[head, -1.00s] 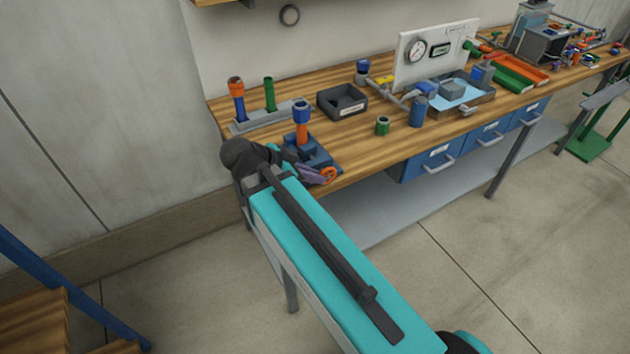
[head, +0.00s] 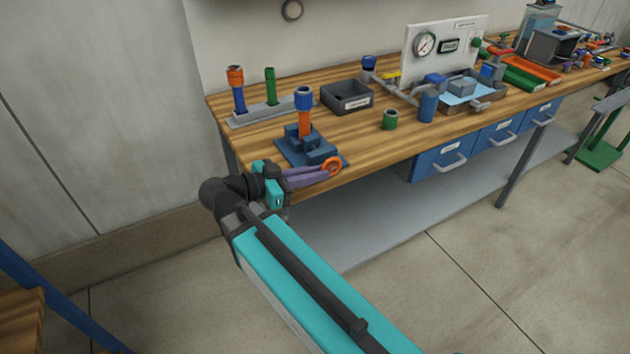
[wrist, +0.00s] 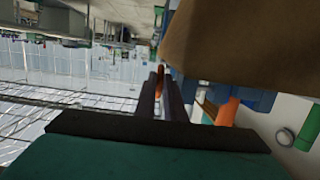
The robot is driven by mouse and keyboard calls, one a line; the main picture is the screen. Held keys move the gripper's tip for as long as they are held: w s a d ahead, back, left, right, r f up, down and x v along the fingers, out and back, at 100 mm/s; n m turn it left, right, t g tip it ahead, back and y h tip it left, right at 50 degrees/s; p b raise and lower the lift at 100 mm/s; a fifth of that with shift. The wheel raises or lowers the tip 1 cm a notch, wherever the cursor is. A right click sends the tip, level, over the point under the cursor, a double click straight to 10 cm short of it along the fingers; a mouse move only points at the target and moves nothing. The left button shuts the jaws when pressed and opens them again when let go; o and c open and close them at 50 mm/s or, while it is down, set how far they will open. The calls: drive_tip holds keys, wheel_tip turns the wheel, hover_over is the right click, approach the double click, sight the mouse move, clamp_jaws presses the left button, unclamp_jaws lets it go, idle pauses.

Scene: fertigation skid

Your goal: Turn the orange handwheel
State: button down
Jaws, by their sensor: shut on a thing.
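The orange handwheel (head: 332,165) is at the front edge of the bench, on the front of a blue fixture (head: 309,149). My gripper (head: 325,170), with purple fingers, reaches it from the left and is shut on its near rim. In the wrist view, a small orange part of the handwheel (wrist: 161,70) shows between the tips of my gripper (wrist: 159,76). The fingers hide part of the wheel there, and its hub is not clear.
An orange post with a blue cap (head: 304,112) rises from the fixture, close above my gripper. A grey rack (head: 262,112) and a dark bin (head: 347,97) stand behind. A green cup (head: 390,119) is to the right. Open floor lies before the bench.

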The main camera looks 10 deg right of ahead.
drive_tip(key=shift+f+h+b, duration=0.4)
drive_tip(key=shift+h+b, duration=0.2)
drive_tip(key=shift+b, duration=0.35)
drive_tip(key=shift+t+h+b, duration=0.4)
drive_tip(key=shift+b, duration=0.05)
drive_tip(key=c, duration=1.8)
unclamp_jaws()
drive_tip(key=shift+d, duration=0.1)
drive_tip(key=shift+c, duration=0.2)
